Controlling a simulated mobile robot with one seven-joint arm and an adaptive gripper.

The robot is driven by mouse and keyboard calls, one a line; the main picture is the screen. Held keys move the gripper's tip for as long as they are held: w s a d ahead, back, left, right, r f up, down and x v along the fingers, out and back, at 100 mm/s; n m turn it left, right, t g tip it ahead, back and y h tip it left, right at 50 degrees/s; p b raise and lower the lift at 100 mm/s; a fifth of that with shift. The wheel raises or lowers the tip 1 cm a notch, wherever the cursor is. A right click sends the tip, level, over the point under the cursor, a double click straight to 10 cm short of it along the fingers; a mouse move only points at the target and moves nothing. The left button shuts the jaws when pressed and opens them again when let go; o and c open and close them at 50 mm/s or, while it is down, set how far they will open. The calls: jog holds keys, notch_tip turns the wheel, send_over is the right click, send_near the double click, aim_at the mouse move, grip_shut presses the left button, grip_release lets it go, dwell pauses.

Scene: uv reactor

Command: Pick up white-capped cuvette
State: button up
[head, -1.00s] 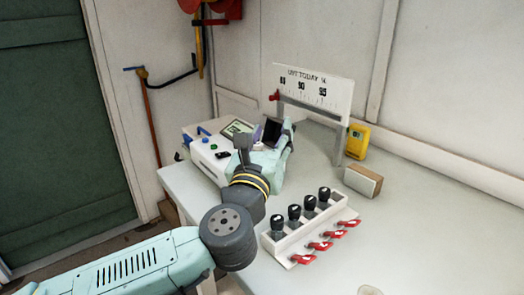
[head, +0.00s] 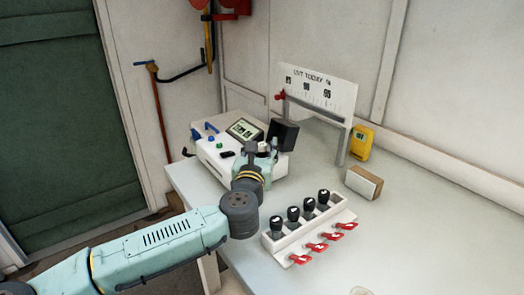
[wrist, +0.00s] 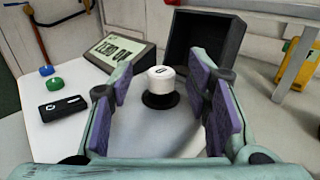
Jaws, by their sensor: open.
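The white-capped cuvette (wrist: 162,78) stands upright in a dark round collar (wrist: 160,100) on top of a white instrument. Its white cap has a dark mark on top; its body is hidden below the cap. My gripper (wrist: 165,95) is open, with its purple-padded fingers to the left and right of the cap and a gap on each side. In the head view my gripper (head: 262,152) is over the right part of the instrument (head: 215,155) and partly hides that area.
A black open lid or box (wrist: 203,48) stands just behind the cap. A tilted screen (wrist: 115,50) and buttons lie to the left. On the table, a white rack (head: 308,228) holds black-topped items and red clips. A yellow device (head: 361,142) and small block (head: 363,182) stand right.

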jog(key=shift+w+d, duration=0.2)
jog(key=shift+w, duration=0.65)
jog(key=shift+c, duration=0.2)
grip_shut()
